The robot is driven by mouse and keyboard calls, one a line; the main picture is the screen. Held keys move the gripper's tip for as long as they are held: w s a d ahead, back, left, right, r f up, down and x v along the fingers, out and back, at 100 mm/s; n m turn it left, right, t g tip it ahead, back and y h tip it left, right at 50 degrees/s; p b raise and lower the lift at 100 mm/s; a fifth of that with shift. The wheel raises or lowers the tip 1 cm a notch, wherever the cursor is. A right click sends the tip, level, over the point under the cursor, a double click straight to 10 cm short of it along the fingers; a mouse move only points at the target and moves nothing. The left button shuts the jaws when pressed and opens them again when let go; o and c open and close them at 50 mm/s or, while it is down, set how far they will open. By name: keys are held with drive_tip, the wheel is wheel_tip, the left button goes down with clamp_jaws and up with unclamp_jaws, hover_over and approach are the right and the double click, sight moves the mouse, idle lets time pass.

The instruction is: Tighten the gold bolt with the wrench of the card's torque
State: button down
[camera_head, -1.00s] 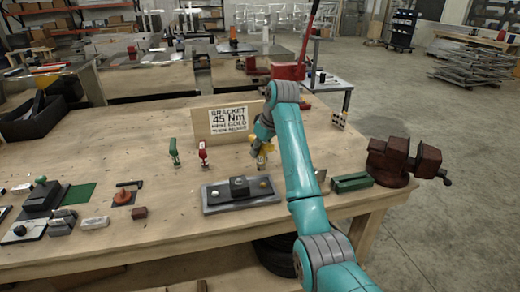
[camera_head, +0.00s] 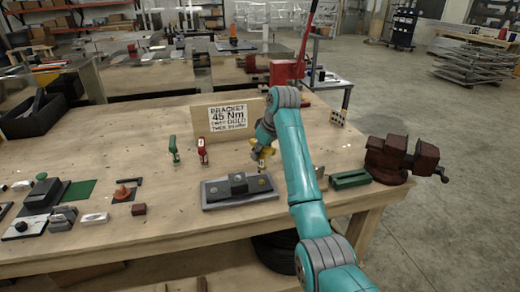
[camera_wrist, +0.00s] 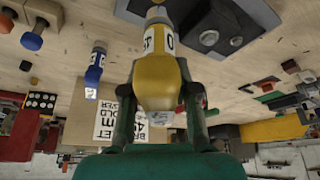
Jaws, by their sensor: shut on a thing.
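My gripper (camera_head: 262,145) is shut on a yellow torque wrench (camera_wrist: 158,80), which also shows in the head view (camera_head: 264,154). The wrench has a white label, only partly readable. It is above the right end of the grey bracket plate (camera_head: 222,200). The plate has a dark block (camera_head: 239,183) in its middle. The card (camera_head: 227,118) reads "BRACKET 45 Nm", with gold and then silver below.
A red vise (camera_head: 402,160) and a green block (camera_head: 351,180) are at right. Blocks and a dark fixture (camera_head: 45,196) lie at left. The bench's front strip is mostly clear.

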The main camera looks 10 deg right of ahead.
sight(264, 164)
drive_tip(key=shift+f, duration=2.25)
drive_tip(key=m+h, duration=0.1)
drive_tip(key=m, duration=0.1)
drive_tip(key=m+h, duration=0.1)
drive_tip(key=m, duration=0.2)
drive_tip(key=shift+w+d+t, duration=0.1)
drive_tip(key=shift+t, duration=0.2)
drive_tip(key=m, duration=0.2)
drive_tip(key=m+h, duration=0.1)
drive_tip(key=m, duration=0.1)
drive_tip(key=m+h, duration=0.1)
drive_tip(key=m, duration=0.1)
drive_tip(key=shift+d, duration=0.25)
drive_tip(key=m, duration=0.2)
drive_tip(key=m+g+h, duration=0.1)
drive_tip(key=m, duration=0.1)
drive_tip(key=m+h, duration=0.1)
drive_tip(key=m, duration=0.1)
drive_tip(key=shift+d+g, duration=0.25)
drive_tip(key=shift+g, duration=0.15)
drive_tip(key=m, duration=0.1)
drive_tip(key=m+g, duration=0.1)
drive_tip(key=m, duration=0.2)
drive_tip(key=shift+s+d+m+g+h, duration=0.1)
drive_tip(key=shift+s+m+g+h, duration=0.25)
drive_tip(key=shift+m+g+h, duration=0.05)
drive_tip(key=shift+f, duration=0.1)
